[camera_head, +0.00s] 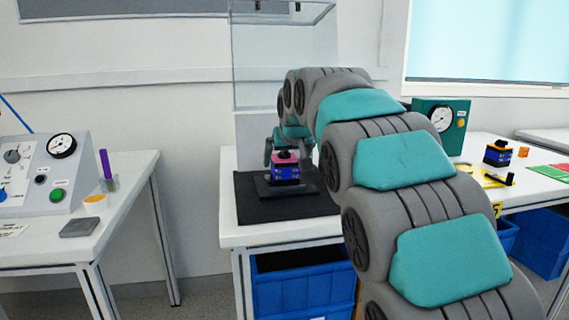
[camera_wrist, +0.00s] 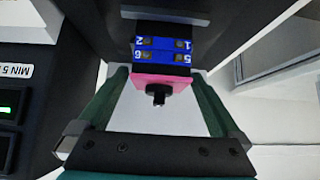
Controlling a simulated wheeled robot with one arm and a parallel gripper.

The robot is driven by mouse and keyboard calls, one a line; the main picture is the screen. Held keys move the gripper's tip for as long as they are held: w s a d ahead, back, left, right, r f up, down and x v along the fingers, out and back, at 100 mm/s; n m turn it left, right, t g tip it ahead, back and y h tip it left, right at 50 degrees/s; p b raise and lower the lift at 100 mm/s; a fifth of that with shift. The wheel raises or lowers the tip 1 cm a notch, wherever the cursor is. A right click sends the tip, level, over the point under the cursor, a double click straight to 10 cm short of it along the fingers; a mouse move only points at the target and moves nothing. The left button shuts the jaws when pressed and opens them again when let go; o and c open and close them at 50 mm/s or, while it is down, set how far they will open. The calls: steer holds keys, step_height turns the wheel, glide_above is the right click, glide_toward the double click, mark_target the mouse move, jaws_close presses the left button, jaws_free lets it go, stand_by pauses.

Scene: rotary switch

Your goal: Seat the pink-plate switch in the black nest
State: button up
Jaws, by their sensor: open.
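The pink-plate switch (camera_head: 286,171) has a blue body, a pink plate on top and a black knob. In the head view it stands upright on the black nest (camera_head: 268,189), which lies on a dark mat. How deep it sits in the nest cannot be told. In the wrist view the switch (camera_wrist: 172,48) shows its numbered blue side and pink plate. My gripper (camera_wrist: 158,76) is open, with one green finger on either side of the pink plate. Contact with the plate is not visible. In the head view my gripper is partly hidden by my arm.
The dark mat (camera_head: 316,206) lies on a white table with a clear box (camera_head: 275,60) behind. A teal gauge box (camera_head: 440,122) and another switch with an orange plate (camera_head: 497,153) stand to the right. A control panel (camera_head: 45,172) stands on the left table.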

steer(key=v, duration=1)
steer(key=s+d+f, duration=0.2)
steer(key=s+d+f+g, duration=0.1)
steer(key=s+d+f, duration=0.1)
steer(key=f, duration=0.1)
steer(key=s+d+f+m+g+h, duration=0.1)
steer(key=s+d+f, duration=0.1)
steer(key=f, duration=0.1)
steer(key=shift+d+b, duration=0.3)
steer(key=shift+b, duration=0.1)
steer(key=s+d+f+g, duration=0.2)
steer(key=s+d+f, duration=0.2)
steer(key=s+f, duration=0.5)
steer(key=s+d+f+m+g+h, duration=0.1)
steer(key=s+d+f+g, duration=0.2)
steer(key=s+f, duration=0.6)
steer(key=s+d+f+m+g, duration=0.1)
steer(key=s+d+f+g, duration=0.2)
steer(key=s+f, duration=0.6)
steer(key=s+d, duration=0.1)
steer(key=s, duration=1)
steer(key=shift+d, duration=0.35)
steer(key=shift+w, duration=0.1)
